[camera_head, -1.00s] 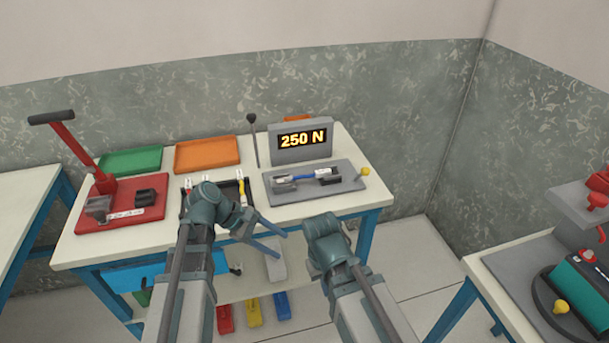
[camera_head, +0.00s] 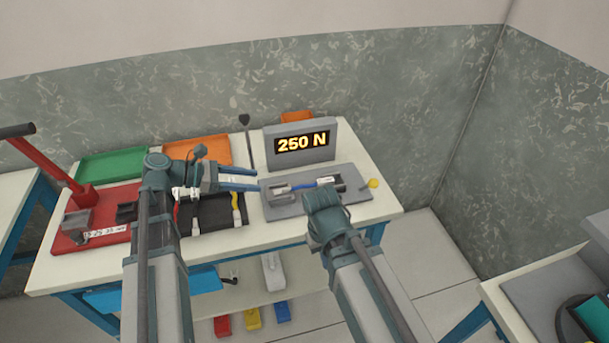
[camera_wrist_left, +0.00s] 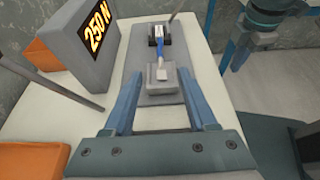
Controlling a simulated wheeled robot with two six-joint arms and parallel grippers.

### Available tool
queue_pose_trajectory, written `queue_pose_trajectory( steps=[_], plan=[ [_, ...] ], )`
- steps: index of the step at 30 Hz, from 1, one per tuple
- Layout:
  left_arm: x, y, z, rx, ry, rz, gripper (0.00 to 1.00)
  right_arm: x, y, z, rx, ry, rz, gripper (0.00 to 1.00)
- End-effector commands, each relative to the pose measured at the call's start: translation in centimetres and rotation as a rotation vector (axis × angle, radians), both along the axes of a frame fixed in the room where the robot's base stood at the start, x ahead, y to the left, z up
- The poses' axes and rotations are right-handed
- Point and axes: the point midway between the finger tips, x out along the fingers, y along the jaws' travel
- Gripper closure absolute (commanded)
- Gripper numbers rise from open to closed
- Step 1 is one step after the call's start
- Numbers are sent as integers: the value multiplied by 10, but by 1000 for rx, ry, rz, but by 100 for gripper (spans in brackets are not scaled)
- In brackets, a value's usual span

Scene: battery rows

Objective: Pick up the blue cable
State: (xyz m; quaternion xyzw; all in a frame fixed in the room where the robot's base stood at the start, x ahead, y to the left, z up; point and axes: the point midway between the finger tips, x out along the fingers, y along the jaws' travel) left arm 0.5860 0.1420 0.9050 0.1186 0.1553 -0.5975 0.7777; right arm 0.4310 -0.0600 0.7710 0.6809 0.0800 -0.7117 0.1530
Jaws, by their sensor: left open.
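The blue cable (camera_head: 304,187) lies across the grey pull tester base (camera_head: 340,203), to the right on the table. Its ends sit at a grey clamp block and a black holder. In the left wrist view the blue cable (camera_wrist_left: 161,47) is ahead, between the fingers in the picture. My left gripper (camera_head: 259,180) is open and empty, just left of the tester base and pointing right toward the cable. The left fingers also show spread apart in the left wrist view (camera_wrist_left: 162,93).
The display box reading 250 N (camera_head: 301,143) stands behind the cable. A thin upright lever (camera_head: 246,138) is left of it. Orange (camera_head: 199,150) and green (camera_head: 113,164) trays lie at the back left. A red press (camera_head: 82,205) stands at the left. A yellow knob (camera_head: 373,184) is at the base's right.

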Motion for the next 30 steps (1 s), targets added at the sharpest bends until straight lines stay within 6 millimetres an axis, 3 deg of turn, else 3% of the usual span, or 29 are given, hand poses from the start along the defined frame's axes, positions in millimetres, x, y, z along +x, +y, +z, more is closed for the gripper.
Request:
queue_pose_trajectory(
  steps=[8, 21, 30],
  plan=[
    [1, -6, -4, -1, 1, -1, 43, 0, 0, -4, 0, 0, 0, 100],
    [18, -70, -32, 0, 0, -1, 43, 0, 0, -32, 0, 0, 0, 100],
    [21, -77, -33, 0, 1, 1, 43, 0, 0, -33, 0, 0, 0, 100]
  ],
)
